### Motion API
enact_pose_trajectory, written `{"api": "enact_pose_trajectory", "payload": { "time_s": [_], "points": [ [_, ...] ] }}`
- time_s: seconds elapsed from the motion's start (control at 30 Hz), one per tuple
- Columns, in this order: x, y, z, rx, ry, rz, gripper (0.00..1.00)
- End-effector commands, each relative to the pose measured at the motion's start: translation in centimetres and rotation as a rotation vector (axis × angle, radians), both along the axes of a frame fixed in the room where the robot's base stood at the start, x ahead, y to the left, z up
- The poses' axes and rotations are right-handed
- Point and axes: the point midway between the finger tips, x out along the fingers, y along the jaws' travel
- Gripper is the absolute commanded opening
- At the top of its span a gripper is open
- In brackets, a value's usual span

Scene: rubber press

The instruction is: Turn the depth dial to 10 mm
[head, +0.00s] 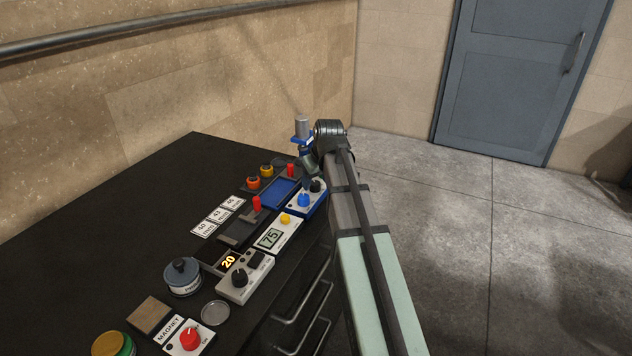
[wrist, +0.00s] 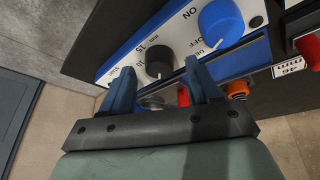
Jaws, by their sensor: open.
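The depth dial is a small round black knob (wrist: 160,61) on a white panel (wrist: 118,58) with "10", "15" and "mm" printed beside it. In the head view the dial (head: 317,186) sits at the far right end of the blue-sided control box. My gripper (wrist: 160,76) is open. In the wrist view its two blue fingers show one on each side of the dial; I cannot tell whether they touch it. In the head view my gripper (head: 308,165) is above the box. The dial's exact setting is not readable.
A larger blue ON/OFF knob (wrist: 221,23) is close beside the dial; it also shows in the head view (head: 303,200). Red levers, orange buttons and a blue tray (head: 279,193) lie nearby. A "75" display box (head: 272,236) and a "20" display (head: 229,261) stand nearer on the dark bench.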

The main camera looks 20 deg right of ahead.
Motion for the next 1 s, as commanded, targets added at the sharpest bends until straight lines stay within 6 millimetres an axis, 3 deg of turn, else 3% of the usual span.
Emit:
{"api": "enact_pose_trajectory", "payload": {
  "time_s": [0.5, 1.0],
  "points": [
    [0.42, 0.02, -1.08, 0.0, 0.0, 0.0, 0.62],
    [0.41, 0.01, -1.08, 0.0, 0.001, 0.0, 0.15]
  ]
}}
